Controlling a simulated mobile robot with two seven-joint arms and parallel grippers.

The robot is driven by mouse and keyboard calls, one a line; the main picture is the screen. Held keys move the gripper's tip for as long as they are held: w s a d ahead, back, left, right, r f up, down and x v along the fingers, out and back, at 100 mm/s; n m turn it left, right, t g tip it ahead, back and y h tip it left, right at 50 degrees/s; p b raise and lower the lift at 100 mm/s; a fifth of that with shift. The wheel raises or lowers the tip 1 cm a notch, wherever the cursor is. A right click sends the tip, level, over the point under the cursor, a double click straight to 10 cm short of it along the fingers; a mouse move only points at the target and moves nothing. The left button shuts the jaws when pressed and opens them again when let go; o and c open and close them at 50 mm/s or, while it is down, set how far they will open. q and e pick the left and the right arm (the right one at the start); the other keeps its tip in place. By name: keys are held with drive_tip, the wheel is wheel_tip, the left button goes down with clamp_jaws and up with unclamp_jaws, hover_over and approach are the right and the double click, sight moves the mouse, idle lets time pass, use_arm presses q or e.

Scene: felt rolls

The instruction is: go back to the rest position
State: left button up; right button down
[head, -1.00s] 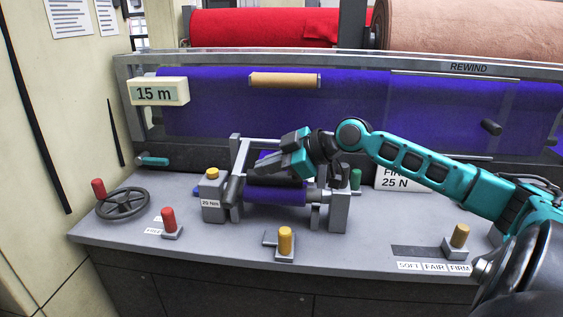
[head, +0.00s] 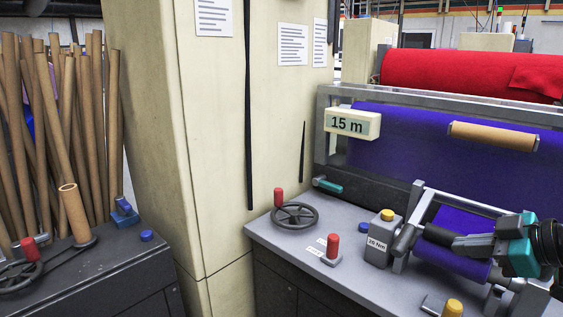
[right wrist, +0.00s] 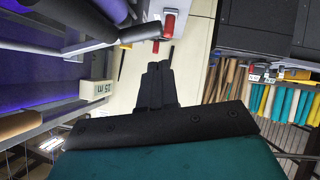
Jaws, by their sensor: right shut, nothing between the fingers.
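My right gripper (head: 428,235) comes in from the right edge in the head view, its dark fingers pointing left. It appears in front of the small blue-purple felt roll (head: 450,261) in its metal stand; whether it touches the roll is unclear. The right wrist view shows the two dark fingers (right wrist: 158,68) together with nothing between them. The stand's grey block with a yellow knob (head: 379,239) is left of the fingertips. My left gripper is in neither view.
The grey bench carries a handwheel (head: 296,216), a red-topped lever (head: 333,246) and a yellow knob (head: 453,308). A cream pillar (head: 215,130) separates it from a left bench with a cardboard tube (head: 75,214). A 15 m display (head: 352,123) hangs behind.

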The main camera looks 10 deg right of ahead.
drive_tip(key=s+a+f, duration=0.1)
drive_tip(key=f, duration=0.2)
drive_tip(key=s+a+f+g, duration=0.1)
drive_tip(key=s+f, duration=0.1)
drive_tip(key=f, duration=0.1)
drive_tip(key=s+a+f+g, duration=0.1)
drive_tip(key=a+f, duration=0.1)
drive_tip(key=f, duration=0.2)
drive_tip(key=shift+s+m+h, duration=0.3)
drive_tip(key=shift+s+m, duration=0.05)
drive_tip(key=shift+m, duration=0.05)
drive_tip(key=s+a+f+m+g+h, duration=0.2)
drive_tip(key=s+a+f+m, duration=0.2)
drive_tip(key=s+a+f, duration=0.4)
drive_tip(key=s+a+f+m+g+h, duration=0.25)
drive_tip(key=s+a, duration=0.35)
drive_tip(key=s, duration=0.4)
drive_tip(key=w+a+f+t+y, duration=0.1)
drive_tip(key=w+a+f+t, duration=0.2)
drive_tip(key=w+f+t, duration=0.4)
drive_tip(key=shift+w+f, duration=0.35)
drive_tip(key=shift+f, duration=1)
drive_tip(key=shift+d, duration=0.1)
